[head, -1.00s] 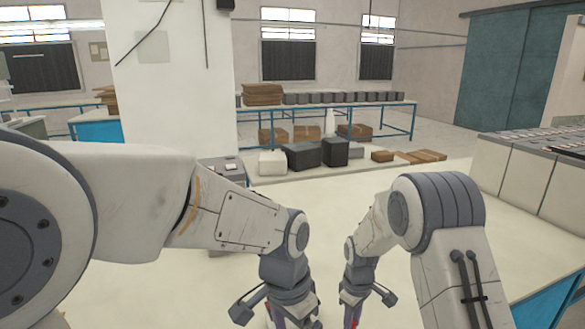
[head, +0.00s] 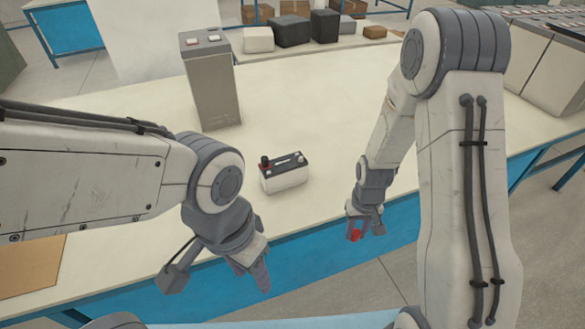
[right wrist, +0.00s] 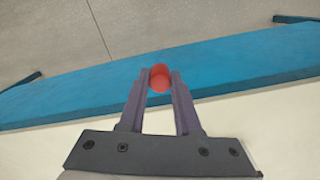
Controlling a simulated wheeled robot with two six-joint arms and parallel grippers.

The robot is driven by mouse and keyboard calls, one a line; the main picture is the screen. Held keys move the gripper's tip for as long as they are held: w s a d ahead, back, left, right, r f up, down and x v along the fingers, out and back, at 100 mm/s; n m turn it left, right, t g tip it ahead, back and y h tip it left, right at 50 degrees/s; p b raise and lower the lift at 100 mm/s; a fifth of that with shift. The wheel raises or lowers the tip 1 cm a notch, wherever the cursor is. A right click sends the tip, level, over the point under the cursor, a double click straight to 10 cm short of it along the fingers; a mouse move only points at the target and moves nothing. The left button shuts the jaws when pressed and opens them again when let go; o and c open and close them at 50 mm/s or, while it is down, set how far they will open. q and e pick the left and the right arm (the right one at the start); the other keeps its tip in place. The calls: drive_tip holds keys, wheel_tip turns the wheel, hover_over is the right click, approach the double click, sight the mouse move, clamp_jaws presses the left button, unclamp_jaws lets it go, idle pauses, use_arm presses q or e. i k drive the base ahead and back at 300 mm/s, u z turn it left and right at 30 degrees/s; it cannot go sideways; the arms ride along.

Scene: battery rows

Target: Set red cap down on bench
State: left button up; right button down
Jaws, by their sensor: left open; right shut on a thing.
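The red cap (right wrist: 160,78) is pinched between the fingertips of my right gripper (right wrist: 160,84) in the right wrist view. It also shows as a red spot in the head view (head: 354,235), near the front edge of the bench (head: 325,205). Whether the cap touches anything below is not clear. My left gripper (head: 256,272) is open and empty, near the bench's front edge to the left. A battery (head: 286,178), white with a black top, stands on the bench between the two grippers. One terminal on its top looks dark with some red.
A tall grey box (head: 212,90) with two small switches stands behind the battery. A cardboard sheet (head: 33,265) lies at the left. Dark and white boxes (head: 291,30) stand at the back. The bench right of the battery is clear.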

sight(352, 161)
drive_tip(key=z, duration=0.05)
drive_tip(key=k, duration=1.15)
drive_tip(key=z, duration=0.65)
drive_tip(key=i, duration=0.65)
drive_tip(key=z, duration=0.8)
drive_tip(key=i, duration=1.85)
drive_tip(key=u, duration=0.75)
